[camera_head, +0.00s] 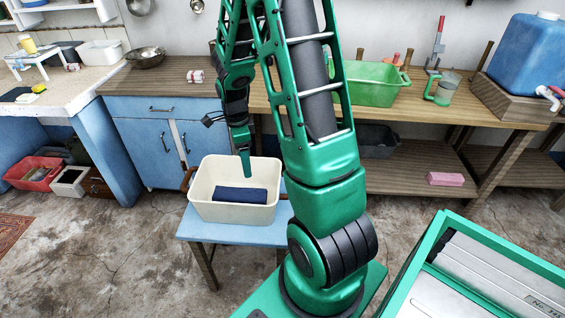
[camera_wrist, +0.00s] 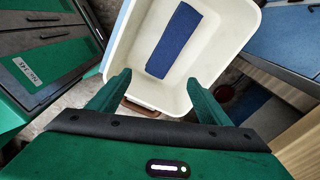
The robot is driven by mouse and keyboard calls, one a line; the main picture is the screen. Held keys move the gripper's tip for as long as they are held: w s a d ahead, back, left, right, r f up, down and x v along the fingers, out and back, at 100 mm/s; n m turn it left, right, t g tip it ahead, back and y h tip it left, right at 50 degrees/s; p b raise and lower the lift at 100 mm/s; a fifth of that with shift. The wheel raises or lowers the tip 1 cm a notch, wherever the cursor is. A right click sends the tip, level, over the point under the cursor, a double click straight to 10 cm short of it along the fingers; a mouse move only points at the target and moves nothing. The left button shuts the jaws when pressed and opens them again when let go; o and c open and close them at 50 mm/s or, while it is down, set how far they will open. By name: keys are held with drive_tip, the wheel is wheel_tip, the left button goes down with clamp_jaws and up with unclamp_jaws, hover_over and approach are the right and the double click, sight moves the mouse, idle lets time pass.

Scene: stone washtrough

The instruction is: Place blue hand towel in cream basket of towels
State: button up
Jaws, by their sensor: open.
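The blue hand towel (camera_head: 240,195) lies folded inside the cream basket (camera_head: 205,203), on its bottom. The basket stands on a small blue table and has brown handles. In the wrist view the towel (camera_wrist: 174,41) lies flat in the basket (camera_wrist: 236,28), beyond my fingers. My gripper (camera_head: 245,172) is over the basket, above the towel and apart from it. In the wrist view my gripper (camera_wrist: 158,92) is open, its two green fingers wide apart with nothing between them. No other towels show in the basket.
The small blue table (camera_head: 196,232) stands before blue cabinets (camera_head: 165,140). A wooden counter behind holds a green tub (camera_head: 372,90), a jug (camera_head: 442,90) and a blue water container (camera_head: 530,52). A pink block (camera_head: 445,179) lies on the lower shelf. Floor left of the table is clear.

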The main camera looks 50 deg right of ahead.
drive_tip(key=s+a+r+n, duration=0.2)
drive_tip(key=s+r+n, duration=0.6)
drive_tip(key=s, duration=0.4)
drive_tip(key=s+a+r+n, duration=0.2)
drive_tip(key=s+r+n, duration=0.7)
drive_tip(key=s, duration=0.4)
drive_tip(key=shift+s+n+y, duration=0.2)
drive_tip(key=shift+n+y, duration=0.2)
